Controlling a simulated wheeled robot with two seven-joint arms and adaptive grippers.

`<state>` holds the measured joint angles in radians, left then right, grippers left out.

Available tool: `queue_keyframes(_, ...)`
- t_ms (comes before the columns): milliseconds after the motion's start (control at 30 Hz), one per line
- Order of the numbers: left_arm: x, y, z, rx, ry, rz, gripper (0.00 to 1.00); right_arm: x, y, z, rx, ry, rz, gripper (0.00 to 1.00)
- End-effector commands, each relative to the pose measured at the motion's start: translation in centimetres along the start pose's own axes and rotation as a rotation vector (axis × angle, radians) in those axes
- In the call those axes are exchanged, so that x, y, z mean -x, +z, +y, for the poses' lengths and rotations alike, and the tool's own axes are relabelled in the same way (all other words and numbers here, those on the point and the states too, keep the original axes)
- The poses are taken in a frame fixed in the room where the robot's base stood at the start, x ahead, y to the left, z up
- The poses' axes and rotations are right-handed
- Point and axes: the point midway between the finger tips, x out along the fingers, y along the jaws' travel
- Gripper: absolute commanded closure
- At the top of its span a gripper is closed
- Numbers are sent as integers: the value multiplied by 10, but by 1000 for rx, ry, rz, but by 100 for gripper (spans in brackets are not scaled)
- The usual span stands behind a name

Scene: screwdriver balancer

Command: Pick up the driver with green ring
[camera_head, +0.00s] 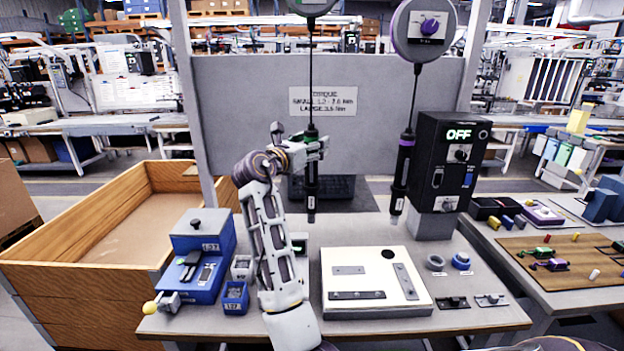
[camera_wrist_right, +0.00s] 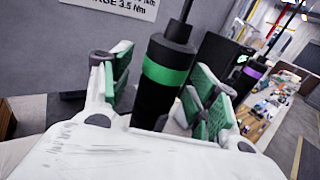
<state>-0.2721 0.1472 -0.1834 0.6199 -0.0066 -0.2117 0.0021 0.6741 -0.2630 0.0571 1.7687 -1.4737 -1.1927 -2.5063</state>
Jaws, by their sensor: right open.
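The driver with the green ring (camera_wrist_right: 165,75) hangs upright on a cable between the two green-padded fingers of my right gripper (camera_wrist_right: 163,85) in the right wrist view. The fingers are open, with a gap showing on the left of the driver; contact on the right cannot be told. My left gripper is not in view.
A black control box (camera_head: 447,165) reading OFF stands right of the purple driver. A white plate fixture (camera_head: 375,300) lies on the bench below. A blue unit (camera_head: 205,255) and small bins (camera_head: 235,295) stand left of my arm. A grey panel (camera_head: 245,100) rises behind.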

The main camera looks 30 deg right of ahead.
Motion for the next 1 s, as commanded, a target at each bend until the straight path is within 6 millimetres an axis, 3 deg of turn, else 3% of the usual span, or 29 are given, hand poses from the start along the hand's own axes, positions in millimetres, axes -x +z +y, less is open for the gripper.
queue_keyframes(267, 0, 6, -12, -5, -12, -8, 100, 0, 0, 0, 0, 0, 0, 40)
queue_keyframes(733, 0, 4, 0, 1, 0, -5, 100, 0, 0, 0, 0, 0, 0, 99)
queue_keyframes(1000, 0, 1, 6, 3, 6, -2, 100, 0, 1, 0, -1, 0, -2, 100)
